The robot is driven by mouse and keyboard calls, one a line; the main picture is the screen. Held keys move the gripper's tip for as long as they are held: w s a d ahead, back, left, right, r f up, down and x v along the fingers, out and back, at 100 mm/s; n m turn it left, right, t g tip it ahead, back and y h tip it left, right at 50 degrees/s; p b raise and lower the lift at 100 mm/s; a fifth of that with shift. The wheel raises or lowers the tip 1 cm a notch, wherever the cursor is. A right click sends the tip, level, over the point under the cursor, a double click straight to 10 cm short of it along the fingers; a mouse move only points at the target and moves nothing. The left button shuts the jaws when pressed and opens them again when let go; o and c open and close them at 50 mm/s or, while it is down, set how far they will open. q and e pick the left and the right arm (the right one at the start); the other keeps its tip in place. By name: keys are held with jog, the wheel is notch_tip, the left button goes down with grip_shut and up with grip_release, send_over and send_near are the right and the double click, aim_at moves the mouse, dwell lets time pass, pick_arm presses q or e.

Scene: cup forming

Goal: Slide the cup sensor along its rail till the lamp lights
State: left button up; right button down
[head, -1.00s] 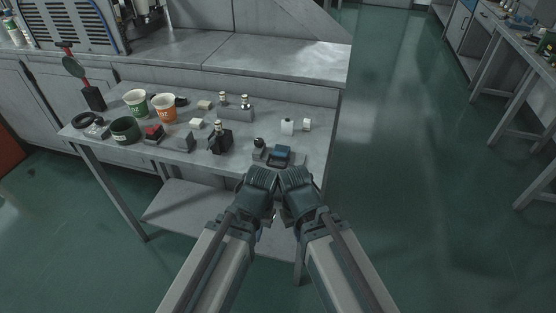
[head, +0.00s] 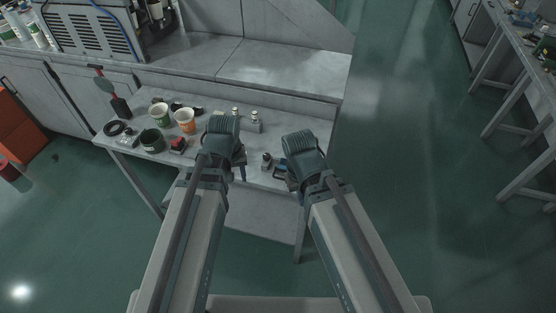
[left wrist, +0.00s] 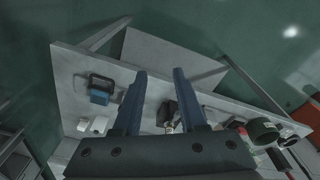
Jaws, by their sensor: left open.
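A dark block (left wrist: 169,111) with a pale metal part lies beyond and between my left fingers in the left wrist view. It may be the cup sensor, but rail and lamp cannot be made out. In the head view my left gripper hides it. My left gripper (head: 238,168) is over the front of the table, its fingers (left wrist: 160,75) apart with nothing held. My right gripper (head: 290,172) is beside a blue object in a dark frame (head: 281,168), also seen in the left wrist view (left wrist: 100,96). Its fingers are mostly hidden.
A small dark knob (head: 266,160) stands between my grippers.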

aim_at(278, 178)
pick_arm(q)
jog(key=w+d+r+n, duration=0.1)
jog(key=w+d+n, duration=0.2)
jog(key=d+n, duration=0.3)
jog(key=w+d+r+n+t, duration=0.1)
jog(key=w+d+n, duration=0.2)
jog(key=d+n, duration=0.2)
jog(key=shift+w+d+n+h, duration=0.3)
jog(key=shift+w+d+n, duration=0.1)
jog(key=shift+n, duration=0.4)
pick_arm(e)
notch_tip(278, 178, up, 2)
pick_arm(q)
jog(key=f+b, duration=0.4)
jog(key=w+f+b, duration=0.1)
jog(key=f+b, duration=0.4)
jog(key=w+f+b, duration=0.1)
jog(key=f+b, duration=0.3)
jog(key=shift+w+d+f, duration=0.15)
jog(key=shift+d+f, duration=0.05)
jog(key=shift+d, duration=0.1)
pick_arm(e)
notch_tip(278, 178, down, 14)
jog(key=shift+r, duration=0.2)
pick_arm(q)
grip_shut()
